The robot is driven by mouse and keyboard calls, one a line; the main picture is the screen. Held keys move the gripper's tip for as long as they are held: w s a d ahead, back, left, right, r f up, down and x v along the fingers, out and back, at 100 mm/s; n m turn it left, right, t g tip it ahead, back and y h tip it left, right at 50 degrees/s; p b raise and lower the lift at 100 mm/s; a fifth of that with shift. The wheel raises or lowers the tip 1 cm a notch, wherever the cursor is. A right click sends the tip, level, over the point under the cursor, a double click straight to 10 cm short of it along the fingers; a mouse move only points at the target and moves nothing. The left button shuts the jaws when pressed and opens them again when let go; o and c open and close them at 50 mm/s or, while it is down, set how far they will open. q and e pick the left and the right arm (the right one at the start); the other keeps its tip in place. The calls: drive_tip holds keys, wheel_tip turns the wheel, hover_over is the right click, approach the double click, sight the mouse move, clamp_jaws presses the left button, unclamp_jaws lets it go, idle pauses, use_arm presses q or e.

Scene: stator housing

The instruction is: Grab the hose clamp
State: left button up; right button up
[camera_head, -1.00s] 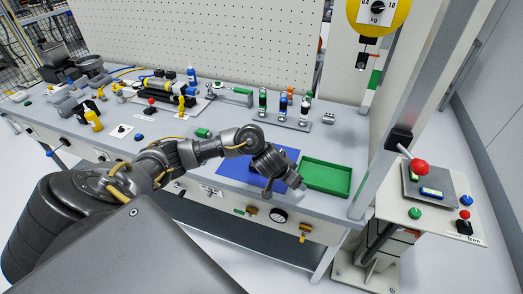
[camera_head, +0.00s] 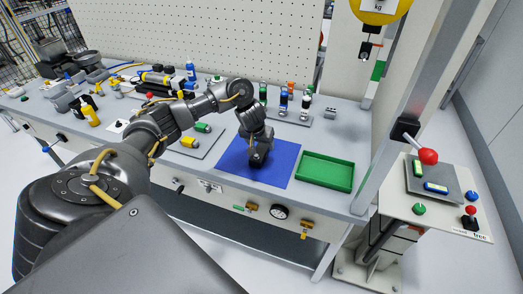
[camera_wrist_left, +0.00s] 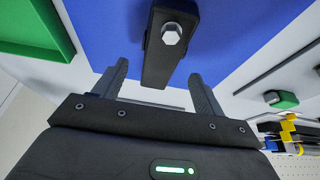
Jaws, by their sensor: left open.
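The blue mat (camera_head: 284,162) lies on the bench and also fills much of the left wrist view (camera_wrist_left: 235,38). In the left wrist view, a dark bar-shaped part with a silver hex bolt head (camera_wrist_left: 170,35), apparently the hose clamp, is over the mat. My left gripper (camera_head: 259,160) is low over the mat, pointing down. In the left wrist view its two fingers (camera_wrist_left: 158,70) are apart, with the dark part's near end between and beyond them. I cannot tell whether they touch it. In the head view the gripper hides the part. My right gripper is not in view.
A green tray (camera_head: 325,186) sits right of the mat. Behind it stands a rack of several small bottles (camera_head: 284,104). A yellow-and-green fitting (camera_head: 195,134) is left of the mat. A red-knobbed lever (camera_head: 428,156) is at the right. The mat's right part is clear.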

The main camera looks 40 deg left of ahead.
sight(261, 148)
use_arm(q)
drive_tip(key=shift+x, duration=2.65)
drive_tip(key=shift+a, duration=0.1)
drive_tip(key=c, duration=1.4)
drive_tip(key=shift+o, duration=0.2)
drive_tip(key=shift+r, duration=0.15)
